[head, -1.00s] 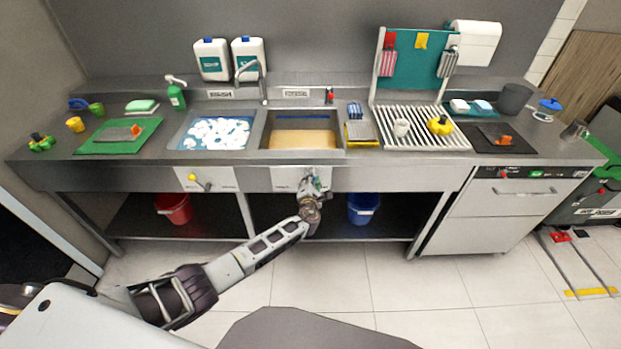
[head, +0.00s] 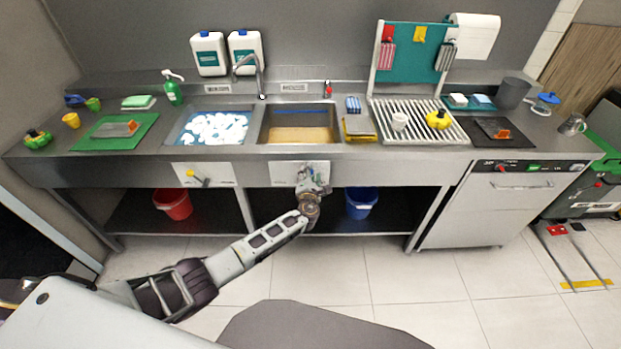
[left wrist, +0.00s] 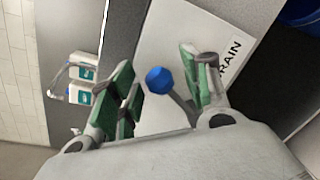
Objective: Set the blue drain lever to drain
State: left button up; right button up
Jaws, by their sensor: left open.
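The blue drain lever has a faceted blue knob (left wrist: 159,80) on a grey stem in the left wrist view. It stands out from a white panel (left wrist: 180,45) that bears the word "DRAIN" on its right side. My left gripper (left wrist: 160,92) is open, with green-padded fingers on both sides of the knob. No clear contact with the knob shows. In the head view my left gripper (head: 313,180) is in front of the panel below the right sink basin (head: 300,108), and it hides the lever there. My right gripper is not in view.
A second panel with a yellow lever (head: 193,176) is under the left, sudsy basin (head: 214,129). A red bucket (head: 172,204) and a blue bucket (head: 361,203) stand on the shelf below. The counter's front edge is above my left gripper.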

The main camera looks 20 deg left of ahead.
pick_arm(q)
jog(key=v, duration=1.2)
dwell(0.6)
dwell(0.6)
